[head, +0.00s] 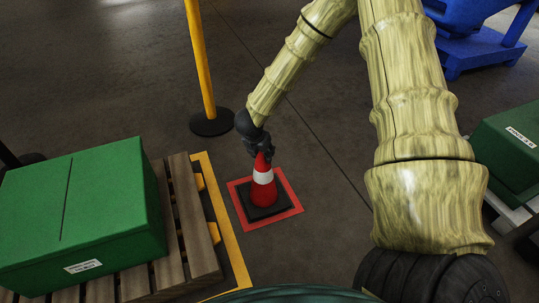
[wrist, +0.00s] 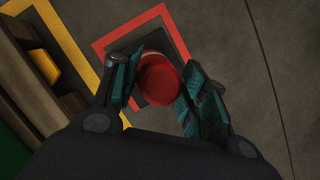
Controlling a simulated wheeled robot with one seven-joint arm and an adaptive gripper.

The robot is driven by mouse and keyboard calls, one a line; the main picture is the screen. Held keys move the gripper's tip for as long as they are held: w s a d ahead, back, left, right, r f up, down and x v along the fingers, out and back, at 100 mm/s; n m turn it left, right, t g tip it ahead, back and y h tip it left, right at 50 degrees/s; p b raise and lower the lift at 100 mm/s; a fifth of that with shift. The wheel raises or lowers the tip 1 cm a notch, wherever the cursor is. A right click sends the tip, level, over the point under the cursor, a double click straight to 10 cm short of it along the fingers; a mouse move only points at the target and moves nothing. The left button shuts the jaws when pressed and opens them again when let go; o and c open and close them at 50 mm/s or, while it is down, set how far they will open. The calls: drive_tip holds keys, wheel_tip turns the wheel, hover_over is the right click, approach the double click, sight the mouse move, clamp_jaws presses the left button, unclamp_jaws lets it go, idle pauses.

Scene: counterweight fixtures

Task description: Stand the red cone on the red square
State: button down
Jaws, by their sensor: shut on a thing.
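The red cone (head: 263,184) has a white band and a black square base. It stands upright inside the red square (head: 240,209) outlined on the floor, in the middle of the head view. The base covers most of the square's inside, and red outline shows around it. My gripper (head: 261,151) is at the cone's top, shut on it. In the wrist view the red cone (wrist: 160,78) shows between the two fingers of my gripper (wrist: 158,88), with the red square (wrist: 104,44) around its base. Whether the base presses fully on the floor is hard to tell.
A green box (head: 110,215) sits on a wooden pallet (head: 190,225) inside a yellow floor outline (head: 228,240), close left of the square. A yellow post (head: 201,60) on a black base stands behind. Another green box (head: 510,145) and blue equipment (head: 475,45) are right. Floor between is clear.

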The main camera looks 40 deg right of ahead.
drive_tip(key=w+d+f+b, duration=0.2)
drive_tip(key=d+f+b, duration=0.1)
drive_tip(key=d, duration=0.1)
drive_tip(key=shift+d+f, duration=0.3)
drive_tip(key=shift+f, duration=0.2)
drive_tip(key=c, duration=0.8)
unclamp_jaws()
